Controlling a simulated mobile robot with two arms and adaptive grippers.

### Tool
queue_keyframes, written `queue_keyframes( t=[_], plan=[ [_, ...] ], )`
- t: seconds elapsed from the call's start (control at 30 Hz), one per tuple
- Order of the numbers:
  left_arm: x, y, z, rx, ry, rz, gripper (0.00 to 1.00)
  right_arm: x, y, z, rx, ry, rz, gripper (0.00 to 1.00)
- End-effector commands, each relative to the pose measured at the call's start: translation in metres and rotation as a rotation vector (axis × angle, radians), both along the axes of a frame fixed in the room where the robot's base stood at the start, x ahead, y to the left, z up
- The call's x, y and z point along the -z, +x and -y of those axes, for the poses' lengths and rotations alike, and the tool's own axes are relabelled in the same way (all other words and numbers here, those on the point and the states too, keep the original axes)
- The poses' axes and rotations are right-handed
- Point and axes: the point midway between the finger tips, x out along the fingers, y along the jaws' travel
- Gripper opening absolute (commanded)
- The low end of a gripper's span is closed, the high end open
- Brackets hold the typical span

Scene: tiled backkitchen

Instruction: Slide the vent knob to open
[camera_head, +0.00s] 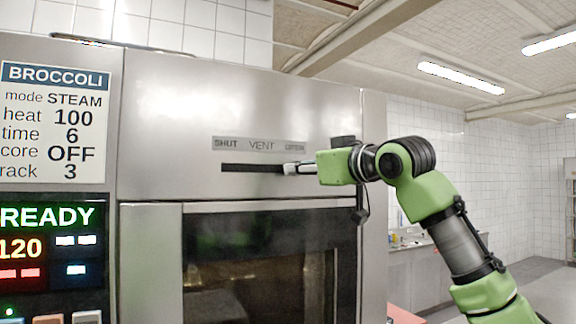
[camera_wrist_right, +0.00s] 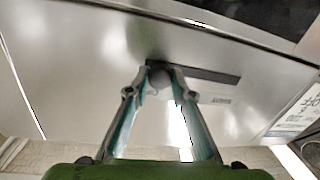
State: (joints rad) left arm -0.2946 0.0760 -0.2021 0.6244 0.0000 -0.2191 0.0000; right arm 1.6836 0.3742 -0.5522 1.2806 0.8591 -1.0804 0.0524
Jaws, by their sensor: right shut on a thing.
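The vent slot (camera_head: 250,168) is a dark horizontal groove in the steel front of the oven. My right gripper (camera_head: 290,168) reaches in from the right at the slot's right part. In the right wrist view the gripper (camera_wrist_right: 175,90) is shut on the round dark vent knob (camera_wrist_right: 181,84), at the slot end away from SHUT. My left gripper is not in view.
The oven door with a dark window (camera_head: 265,255) lies below the slot. At the left are a BROCCOLI settings card (camera_head: 54,120) and a display (camera_head: 50,245) reading READY and 120. A counter (camera_head: 430,272) stands at the back right, with open floor beside it.

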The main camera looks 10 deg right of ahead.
Motion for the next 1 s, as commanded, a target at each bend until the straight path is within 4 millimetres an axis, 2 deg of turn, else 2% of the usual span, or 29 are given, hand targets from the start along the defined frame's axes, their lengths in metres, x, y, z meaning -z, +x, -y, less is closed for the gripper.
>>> queue_keyframes(
  t=[0.1, 0.17, 0.2, 0.23, 0.27, 0.57, 0.67, 0.87, 1.0],
  plan=[
    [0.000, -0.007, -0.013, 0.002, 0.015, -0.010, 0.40, -0.003, -0.001, -0.001, -0.002, 0.001, 0.006, 0.00],
    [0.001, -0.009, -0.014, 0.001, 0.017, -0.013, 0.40, -0.003, -0.001, -0.001, -0.003, 0.001, 0.006, 0.00],
    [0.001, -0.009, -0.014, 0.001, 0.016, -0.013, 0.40, -0.003, -0.001, -0.001, -0.002, 0.002, 0.006, 0.27],
    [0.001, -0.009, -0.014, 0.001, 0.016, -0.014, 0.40, -0.003, -0.001, -0.001, -0.002, 0.002, 0.006, 0.35],
    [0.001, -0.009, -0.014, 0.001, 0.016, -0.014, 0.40, -0.003, -0.001, -0.001, -0.002, 0.002, 0.006, 0.39],
    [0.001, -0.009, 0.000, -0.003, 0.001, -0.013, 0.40, -0.002, -0.002, -0.003, -0.005, 0.001, 0.005, 0.39],
    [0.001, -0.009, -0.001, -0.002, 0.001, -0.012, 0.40, -0.002, -0.004, -0.001, -0.005, 0.001, 0.005, 0.39],
    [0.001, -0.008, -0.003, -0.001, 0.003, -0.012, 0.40, -0.003, -0.027, 0.010, -0.004, -0.001, 0.008, 0.39],
    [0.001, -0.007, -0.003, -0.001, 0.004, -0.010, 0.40, -0.003, -0.053, 0.023, -0.002, 0.000, 0.009, 0.39]
  ],
)
